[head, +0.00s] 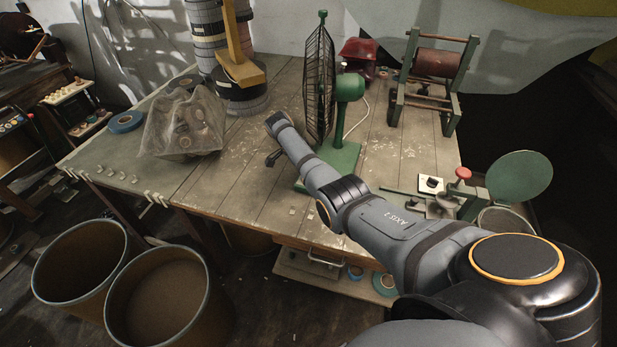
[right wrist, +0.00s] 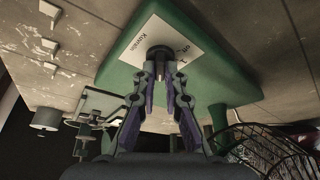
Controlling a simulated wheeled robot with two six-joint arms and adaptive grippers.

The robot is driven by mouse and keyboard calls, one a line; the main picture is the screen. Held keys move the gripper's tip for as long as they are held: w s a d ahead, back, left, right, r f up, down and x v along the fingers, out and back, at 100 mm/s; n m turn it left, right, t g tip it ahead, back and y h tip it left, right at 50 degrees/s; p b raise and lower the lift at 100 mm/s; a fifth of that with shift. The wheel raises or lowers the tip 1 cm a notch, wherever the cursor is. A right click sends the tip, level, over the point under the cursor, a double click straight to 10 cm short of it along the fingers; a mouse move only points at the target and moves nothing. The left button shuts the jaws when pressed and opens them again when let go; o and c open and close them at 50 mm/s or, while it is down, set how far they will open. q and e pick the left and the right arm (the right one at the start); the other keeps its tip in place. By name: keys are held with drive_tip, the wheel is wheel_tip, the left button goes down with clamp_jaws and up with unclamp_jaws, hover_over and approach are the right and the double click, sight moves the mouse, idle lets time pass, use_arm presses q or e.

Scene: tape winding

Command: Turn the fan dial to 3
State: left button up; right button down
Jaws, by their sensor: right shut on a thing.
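The green fan (head: 346,95) stands on the wooden table, with its wire cage turned to the left. Its green base (head: 340,165) is partly hidden behind my right arm. In the right wrist view the base (right wrist: 125,73) carries a white label plate (right wrist: 182,38) with print, and the dark round dial (right wrist: 159,52) sits on it. My right gripper (right wrist: 160,73) has its two fingertips closed on the dial. The dial's pointer and the number it faces cannot be made out. My left gripper is in neither view.
The table (head: 235,170) holds a clear plastic bag (head: 185,122), a blue tape roll (head: 125,122) and stacked rolls (head: 243,97) at the back left. A green winding frame (head: 435,75) stands at the back right. Bins (head: 158,300) stand on the floor at the front left.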

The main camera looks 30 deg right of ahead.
drive_tip(key=shift+w+m+b, duration=0.1)
drive_tip(key=shift+m+b, duration=0.7)
drive_tip(key=shift+b, duration=0.05)
drive_tip(key=shift+g, duration=0.3)
drive_tip(key=c, duration=1.4)
unclamp_jaws()
drive_tip(key=v, duration=1.2)
drive_tip(key=shift+d, duration=0.15)
